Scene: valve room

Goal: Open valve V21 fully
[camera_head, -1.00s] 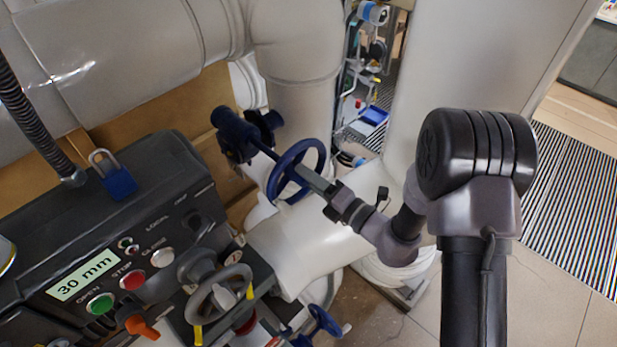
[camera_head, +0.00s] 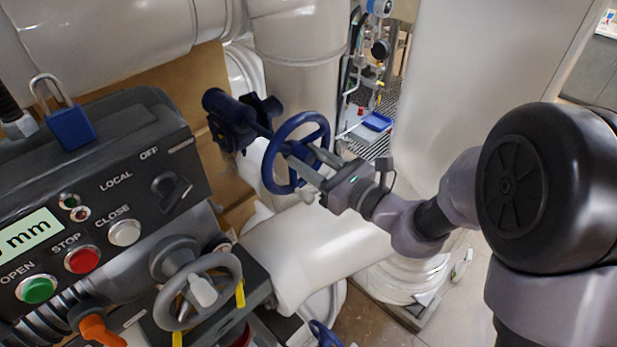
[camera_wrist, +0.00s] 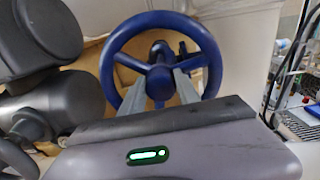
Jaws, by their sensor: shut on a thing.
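A blue handwheel (camera_head: 273,153) with spokes stands on a dark blue valve body (camera_head: 232,118) beside the upright pale pipe. No V21 label is readable on it. My gripper (camera_head: 305,163) reaches it from the right. In the wrist view the wheel (camera_wrist: 118,42) faces me, and my gripper's (camera_wrist: 160,84) two fingers straddle its hub and lower spoke, shut on the wheel. The exact contact is hard to see, and the gripper body hides part of the lower rim.
A black control box (camera_head: 110,165) with buttons and a blue padlock (camera_head: 70,128) stands at the left. A grey handwheel (camera_head: 170,302) sits below it. Thick pale pipes (camera_head: 310,245) run behind and below my gripper. Another blue wheel (camera_head: 325,335) shows at the bottom edge.

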